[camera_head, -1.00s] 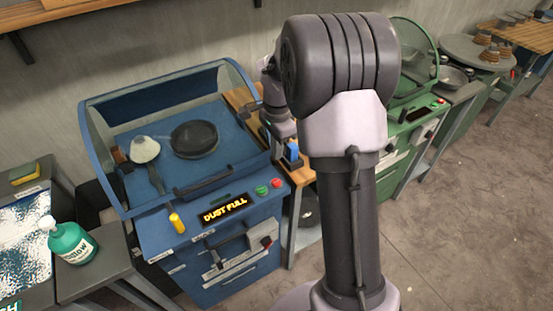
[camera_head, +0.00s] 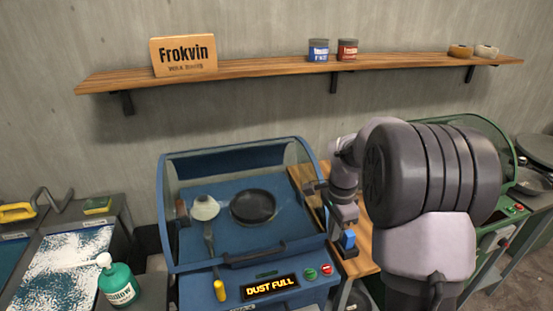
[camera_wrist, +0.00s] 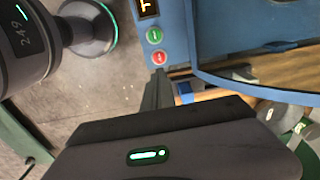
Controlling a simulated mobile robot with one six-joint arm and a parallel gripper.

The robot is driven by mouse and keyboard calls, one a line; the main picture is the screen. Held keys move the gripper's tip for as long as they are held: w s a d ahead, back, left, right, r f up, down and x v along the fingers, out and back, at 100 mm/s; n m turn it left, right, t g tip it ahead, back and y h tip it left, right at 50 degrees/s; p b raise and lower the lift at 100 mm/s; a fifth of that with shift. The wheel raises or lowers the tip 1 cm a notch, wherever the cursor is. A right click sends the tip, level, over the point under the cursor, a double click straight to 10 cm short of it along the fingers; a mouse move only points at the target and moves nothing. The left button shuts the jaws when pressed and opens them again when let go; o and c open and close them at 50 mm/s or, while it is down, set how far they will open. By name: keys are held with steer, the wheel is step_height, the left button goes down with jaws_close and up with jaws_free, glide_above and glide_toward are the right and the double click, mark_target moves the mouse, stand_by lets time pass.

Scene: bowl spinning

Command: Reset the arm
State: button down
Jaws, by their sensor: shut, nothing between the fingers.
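My arm stands large in the right foreground of the head view, its thick grey joint hiding part of the bench behind. Its slimmer wrist end reaches back beside a blue dust cabinet, over the wooden top. My gripper (camera_head: 313,187) is small and dark there, shut and empty, near the cabinet's right side. In the wrist view its dark body with a green light fills the lower part. That view also shows the cabinet's green button (camera_wrist: 154,36) and red button (camera_wrist: 158,57). Fine finger detail is hard to make out.
The blue cabinet (camera_head: 200,285) has a clear hood, with a dark bowl (camera_head: 253,206) inside and a "DUST FULL" display (camera_head: 270,288). A green pump bottle (camera_head: 118,283) stands left. A wall shelf (camera_head: 270,72) runs above. A green machine (camera_head: 500,235) is right, behind my arm.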

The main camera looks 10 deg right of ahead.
steer(key=s+a+r+n+t+b, duration=0.1)
steer(key=s+a+r+n+t, duration=0.15)
steer(key=s+a+r, duration=0.35)
steer(key=s+a+r+n+t+y+b, duration=0.1)
steer(key=s+a+r+n, duration=0.1)
steer(key=s+a+n, duration=0.3)
steer(key=s+a+r+n+t+y+b, duration=0.1)
steer(key=s+a+n, duration=0.4)
steer(key=s, duration=0.8)
steer(key=shift+a+r+t, duration=0.45)
steer(key=shift+a+r, duration=0.5)
steer(key=shift+a, duration=0.25)
steer(key=shift+n, duration=0.25)
stand_by(2.1)
